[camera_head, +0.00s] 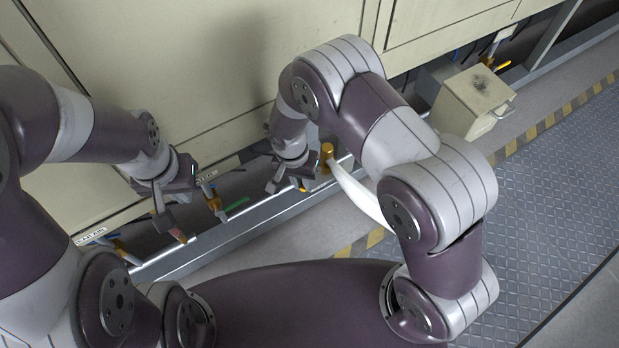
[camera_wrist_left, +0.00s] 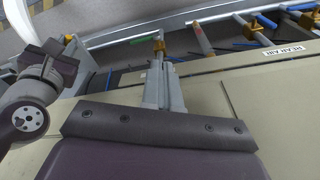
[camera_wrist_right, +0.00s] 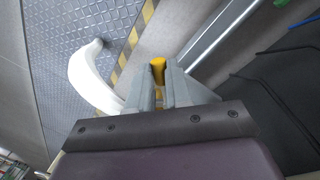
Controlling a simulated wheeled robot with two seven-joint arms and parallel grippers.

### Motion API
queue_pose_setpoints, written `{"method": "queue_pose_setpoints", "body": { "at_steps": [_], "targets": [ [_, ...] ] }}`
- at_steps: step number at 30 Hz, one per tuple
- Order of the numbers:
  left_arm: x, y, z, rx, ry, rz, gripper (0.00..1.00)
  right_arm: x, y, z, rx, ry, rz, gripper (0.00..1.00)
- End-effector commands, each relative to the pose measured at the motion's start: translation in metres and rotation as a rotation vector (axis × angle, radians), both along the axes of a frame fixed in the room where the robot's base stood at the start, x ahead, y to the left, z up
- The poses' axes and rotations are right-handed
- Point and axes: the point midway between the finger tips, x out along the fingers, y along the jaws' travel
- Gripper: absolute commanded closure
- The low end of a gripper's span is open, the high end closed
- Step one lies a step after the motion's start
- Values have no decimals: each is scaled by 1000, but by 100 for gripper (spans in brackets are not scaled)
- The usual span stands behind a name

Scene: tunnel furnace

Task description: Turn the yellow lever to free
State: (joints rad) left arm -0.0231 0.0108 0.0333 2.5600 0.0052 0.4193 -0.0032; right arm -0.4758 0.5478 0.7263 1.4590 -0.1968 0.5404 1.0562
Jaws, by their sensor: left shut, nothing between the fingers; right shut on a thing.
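A yellow lever (camera_wrist_right: 157,67) shows between the fingertips of my right gripper (camera_wrist_right: 159,80) in the right wrist view. The gripper is shut on it, and the fingers hide much of it. In the head view my right gripper (camera_head: 300,181) is low at the metal rail, beside a gold-yellow cylinder (camera_head: 327,152). My left gripper (camera_head: 180,237) is shut and empty, pointing down over the rail at the left. In the left wrist view its closed fingers (camera_wrist_left: 158,64) are just short of an orange-yellow fitting (camera_wrist_left: 160,46); I cannot tell whether they touch it.
Other yellow-orange fittings (camera_head: 214,204) line the rail (camera_head: 240,222). A beige box (camera_head: 470,100) stands at the right. The furnace panels rise behind. The patterned floor (camera_head: 545,180) is clear.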

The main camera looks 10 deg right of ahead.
Motion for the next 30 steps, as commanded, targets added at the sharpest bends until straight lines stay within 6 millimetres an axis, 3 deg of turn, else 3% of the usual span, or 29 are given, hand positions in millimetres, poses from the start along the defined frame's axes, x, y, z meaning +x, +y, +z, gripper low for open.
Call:
{"method": "queue_pose_setpoints", "body": {
  "at_steps": [15,30],
  "targets": [
    [0,0,16,0,0,0,100,16,18,2,0,-1,-428,100],
    [0,0,21,0,0,0,100,24,23,1,-1,-1,-594,100]
  ]
}}
